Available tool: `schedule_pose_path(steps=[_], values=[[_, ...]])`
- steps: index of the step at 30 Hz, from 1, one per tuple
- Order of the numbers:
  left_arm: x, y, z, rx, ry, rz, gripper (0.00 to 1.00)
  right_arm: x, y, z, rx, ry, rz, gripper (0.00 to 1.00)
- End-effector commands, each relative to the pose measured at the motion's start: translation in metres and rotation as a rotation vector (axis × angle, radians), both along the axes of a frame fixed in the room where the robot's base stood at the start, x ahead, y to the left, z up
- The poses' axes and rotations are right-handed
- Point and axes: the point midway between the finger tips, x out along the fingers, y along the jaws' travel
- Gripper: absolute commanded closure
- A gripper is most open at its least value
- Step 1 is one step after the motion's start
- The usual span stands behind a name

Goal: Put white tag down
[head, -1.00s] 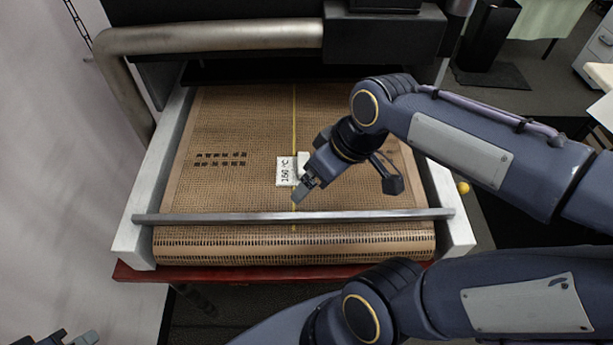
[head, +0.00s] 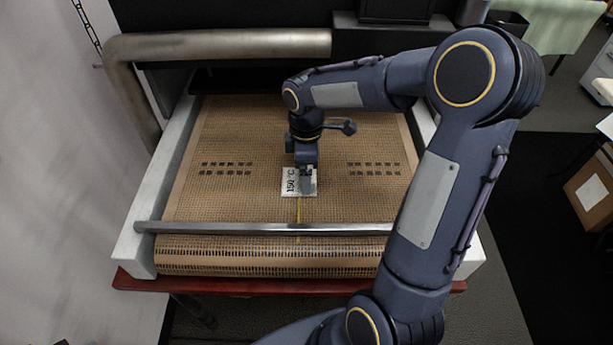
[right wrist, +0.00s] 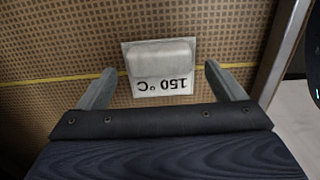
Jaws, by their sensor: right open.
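The white tag (head: 290,186), marked 150 °C, lies on the brown mesh belt (head: 230,207) over the yellow line. In the right wrist view the tag (right wrist: 165,87) appears upside down, with a raised white block (right wrist: 160,58) on it. My right gripper (head: 307,190) points down over the tag and hides its right part in the head view. In the wrist view its fingers (right wrist: 160,70) are spread, one on each side of the tag, with visible gaps. Only a sliver of what may be my left gripper (head: 62,342) shows at the bottom left edge.
A metal bar (head: 250,228) crosses the front of the belt. A thick curved pipe (head: 220,44) and dark machine housing stand behind it. White side rails (head: 165,180) flank the belt. Dark printed marks (head: 370,169) lie on both sides; the belt is otherwise clear.

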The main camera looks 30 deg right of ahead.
Motion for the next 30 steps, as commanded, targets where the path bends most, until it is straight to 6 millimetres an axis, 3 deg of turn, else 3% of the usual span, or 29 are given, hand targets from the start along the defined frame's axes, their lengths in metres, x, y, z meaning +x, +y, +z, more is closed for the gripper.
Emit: schedule_pose_path(steps=[5,13,24,30], values=[[0.000,0.000,0.001,0.000,0.000,0.000,1.00,0.000,0.000,-0.021,0.000,0.002,0.000,0.11],[0.000,0.000,0.001,0.000,0.000,0.000,1.00,0.000,0.000,-0.024,0.000,-0.001,-0.002,0.11],[0.000,0.000,0.001,0.000,0.000,0.000,1.00,0.000,0.000,-0.023,0.000,-0.001,-0.001,0.58],[0.000,0.000,0.001,0.000,0.000,0.000,1.00,0.000,0.000,-0.023,0.000,-0.001,-0.001,0.62]])
